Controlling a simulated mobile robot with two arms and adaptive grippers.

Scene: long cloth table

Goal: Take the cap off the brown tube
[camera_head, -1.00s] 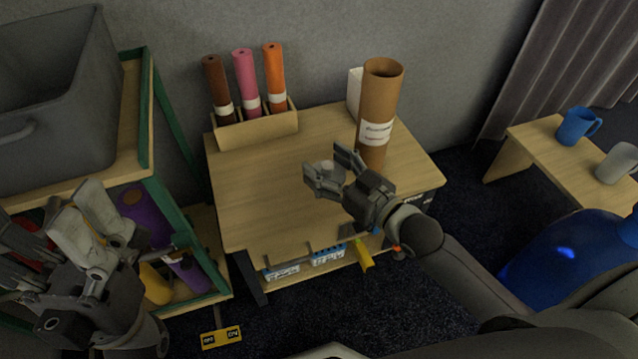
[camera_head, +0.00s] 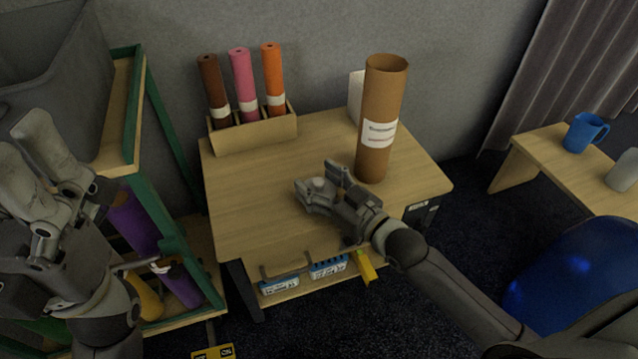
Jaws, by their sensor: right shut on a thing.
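The brown tube (camera_head: 378,150) is a tall cardboard cylinder with a white label, upright on the wooden table at the back right. Its top end is open, showing a hollow inside. My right gripper (camera_head: 321,182) is above the table, left of the tube and apart from it. It is shut on a small, pale grey, round thing (camera_head: 317,187) that looks like the cap; the fingers partly hide it. My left gripper (camera_head: 18,135) is at the far left by the shelf, its fingers apart with nothing seen between them.
The wooden table (camera_head: 250,195) has clear room at its left and middle. A wooden holder (camera_head: 252,134) with brown, pink and orange rolls stands at the back left. A white box (camera_head: 355,95) is behind the tube. A green-framed shelf (camera_head: 172,215) stands left. A blue mug (camera_head: 582,132) is on the right bench.

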